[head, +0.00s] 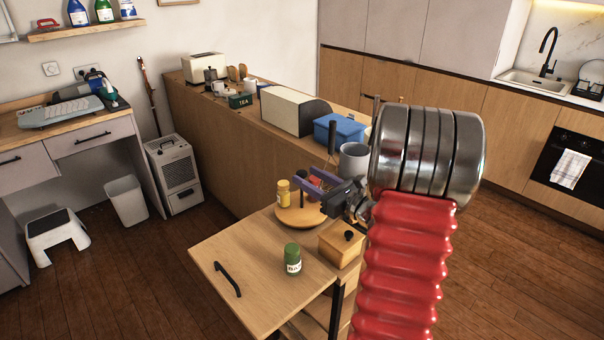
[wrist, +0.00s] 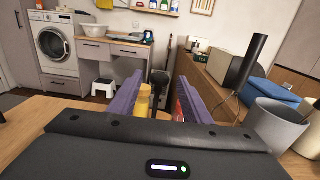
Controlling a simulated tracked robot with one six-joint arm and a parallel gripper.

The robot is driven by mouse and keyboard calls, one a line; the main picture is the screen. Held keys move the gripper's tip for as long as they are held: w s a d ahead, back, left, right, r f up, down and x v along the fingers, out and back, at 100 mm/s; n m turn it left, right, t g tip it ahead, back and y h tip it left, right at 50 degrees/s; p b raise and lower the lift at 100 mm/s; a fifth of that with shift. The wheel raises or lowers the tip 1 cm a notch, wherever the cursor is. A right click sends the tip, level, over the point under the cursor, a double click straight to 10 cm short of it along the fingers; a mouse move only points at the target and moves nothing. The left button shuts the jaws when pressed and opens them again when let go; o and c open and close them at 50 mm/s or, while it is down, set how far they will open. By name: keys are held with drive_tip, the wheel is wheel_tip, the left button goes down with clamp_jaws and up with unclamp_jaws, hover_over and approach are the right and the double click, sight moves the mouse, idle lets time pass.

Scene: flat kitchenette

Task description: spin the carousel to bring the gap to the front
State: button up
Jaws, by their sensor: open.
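The carousel (head: 298,222) is a round wooden turntable on the wooden cart, left of my arm in the head view. A yellow jar (head: 283,194) stands on its left side and a red item (head: 314,186) is farther back, partly covered by my gripper. My gripper (head: 301,175), with purple fingers, is open above the carousel and points left. In the wrist view, the yellow jar (wrist: 144,98) and part of the red item (wrist: 179,110) show between the fingers (wrist: 159,78). Whether the fingers touch either cannot be told. Much of the carousel's right side is hidden.
A green-lidded jar (head: 292,260) stands on the cart top (head: 238,262), with a wooden box (head: 341,243) to its right.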

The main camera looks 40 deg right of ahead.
drive_tip(key=shift+w+a, duration=0.1)
drive_tip(key=shift+w, duration=1.65)
drive_tip(key=shift+c, duration=0.4)
clamp_jaws()
